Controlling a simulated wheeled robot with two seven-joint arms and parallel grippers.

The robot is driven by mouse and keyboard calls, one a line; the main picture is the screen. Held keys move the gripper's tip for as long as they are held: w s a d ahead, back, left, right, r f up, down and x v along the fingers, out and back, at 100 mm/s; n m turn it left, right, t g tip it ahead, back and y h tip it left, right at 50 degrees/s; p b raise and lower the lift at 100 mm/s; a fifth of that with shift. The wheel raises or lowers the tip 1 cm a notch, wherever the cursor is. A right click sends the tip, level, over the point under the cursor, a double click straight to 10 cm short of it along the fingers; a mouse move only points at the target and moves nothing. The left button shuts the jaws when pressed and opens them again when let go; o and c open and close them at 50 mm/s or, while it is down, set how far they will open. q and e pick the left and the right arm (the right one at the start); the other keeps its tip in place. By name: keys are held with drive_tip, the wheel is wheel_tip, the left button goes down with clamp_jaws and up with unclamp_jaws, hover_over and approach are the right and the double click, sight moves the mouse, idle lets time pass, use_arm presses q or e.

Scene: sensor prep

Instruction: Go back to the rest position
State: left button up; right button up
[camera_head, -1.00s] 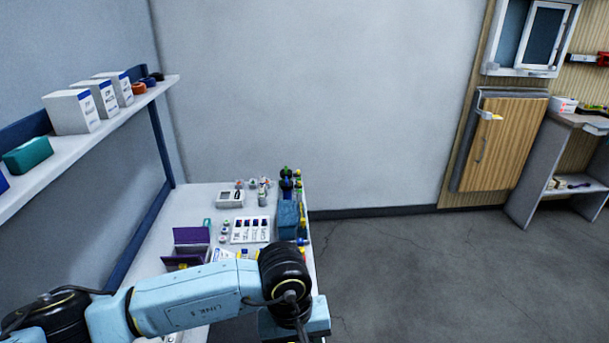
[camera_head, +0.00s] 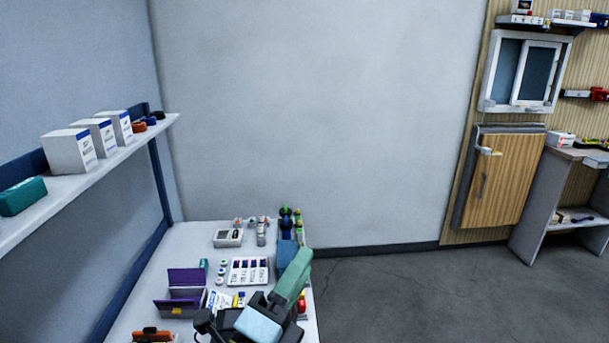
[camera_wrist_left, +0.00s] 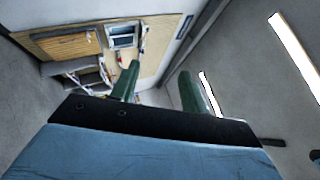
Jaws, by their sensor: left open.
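My left gripper (camera_head: 292,280) shows at the bottom middle of the head view, over the front right part of the white table (camera_head: 150,280). Its green fingers point up and away, and its dark wrist hides part of the table's edge. In the left wrist view its two green fingers (camera_wrist_left: 158,85) stand apart with nothing between them, so it is open and empty. Behind them are the wood panel (camera_wrist_left: 158,40), the cabinet and the room's ceiling lights. My right gripper is in neither view.
A purple open box (camera_head: 184,298), a white tray of labelled items (camera_head: 248,271) and a small white device (camera_head: 228,238) stand on the table. A shelf (camera_head: 110,158) with white boxes is at left. A wooden cabinet (camera_head: 500,180) is on the far right. The floor (camera_head: 420,290) right of the table is clear.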

use_arm(q)
drive_tip(key=s+a+f+n+g+y, duration=0.3)
drive_tip(key=a+f+n+g+y, duration=0.3)
drive_tip(key=a+f+n+y, duration=0.85)
drive_tip(key=s+a+f+n+g+h, duration=0.1)
drive_tip(key=s+a+f+n+g, duration=0.2)
drive_tip(key=s+f+n+g, duration=0.35)
drive_tip(key=s+a+f+n+g+h, duration=0.2)
drive_tip(key=s+a+f+n+g, duration=0.2)
drive_tip(key=s+f, duration=0.55)
wheel_tip(320, 180, down, 20)
drive_tip(key=s, duration=0.3)
drive_tip(key=s+a+f+g, duration=0.1)
drive_tip(key=s+a+f, duration=0.1)
drive_tip(key=s+f, duration=0.6)
drive_tip(key=s+a+f+g, duration=0.1)
drive_tip(key=s+f, duration=0.7)
drive_tip(key=f, duration=0.1)
drive_tip(key=shift+s+a+y, duration=0.35)
drive_tip(key=shift+a, duration=0.05)
